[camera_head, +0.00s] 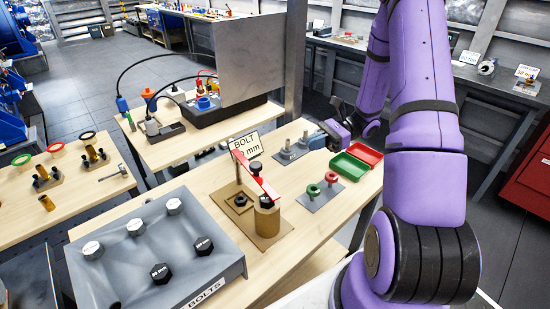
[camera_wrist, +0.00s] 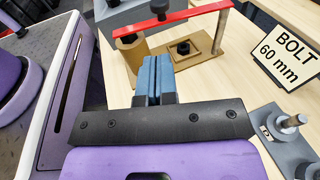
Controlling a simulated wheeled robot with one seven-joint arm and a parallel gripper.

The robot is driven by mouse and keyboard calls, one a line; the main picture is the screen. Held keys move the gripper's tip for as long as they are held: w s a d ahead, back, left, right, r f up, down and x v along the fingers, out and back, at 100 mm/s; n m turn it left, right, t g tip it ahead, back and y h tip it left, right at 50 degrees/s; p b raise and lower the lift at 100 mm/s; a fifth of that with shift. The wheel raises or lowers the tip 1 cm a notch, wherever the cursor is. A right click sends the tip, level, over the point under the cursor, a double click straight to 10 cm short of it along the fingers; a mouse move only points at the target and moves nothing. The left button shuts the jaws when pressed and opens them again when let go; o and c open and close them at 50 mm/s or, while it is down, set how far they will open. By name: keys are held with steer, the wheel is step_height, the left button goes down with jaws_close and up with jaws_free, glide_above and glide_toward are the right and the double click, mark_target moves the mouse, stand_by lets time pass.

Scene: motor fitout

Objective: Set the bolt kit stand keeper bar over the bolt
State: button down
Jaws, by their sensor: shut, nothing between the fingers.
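The bolt kit stand has a tan base (camera_head: 258,235) on the wooden table. Its red keeper bar (camera_head: 250,172) runs from a thin post to above a tan cylinder (camera_head: 267,220), with a black knob on the bar. In the wrist view the bar (camera_wrist: 190,15) spans from the post (camera_wrist: 221,30) to above the cylinder (camera_wrist: 131,55). A dark bolt head (camera_head: 266,200) shows on the cylinder under the bar's end; I cannot tell whether they touch. My gripper (camera_wrist: 152,75) is shut and empty, apart from the bar. In the head view it (camera_head: 328,129) is right of the stand.
A "BOLT 60 mm" sign (camera_wrist: 288,58) stands behind the stand. Green (camera_head: 349,167) and red (camera_head: 363,153) trays and a plate with red and green rings (camera_head: 320,194) lie to the right. A grey bolt rack (camera_head: 130,265) fills the front left.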

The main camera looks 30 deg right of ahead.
glide_toward(253, 167)
steer(key=a, duration=0.1)
steer(key=a+f, duration=0.1)
steer(key=a, duration=0.1)
steer(key=w+a, duration=0.1)
steer(key=shift+w+a+f, duration=0.1)
steer(key=shift+a+f, duration=0.05)
steer(key=shift+a, duration=0.25)
steer(key=shift+s+a+f, duration=0.1)
steer(key=shift+s+a, duration=0.1)
steer(key=shift+a, duration=0.85)
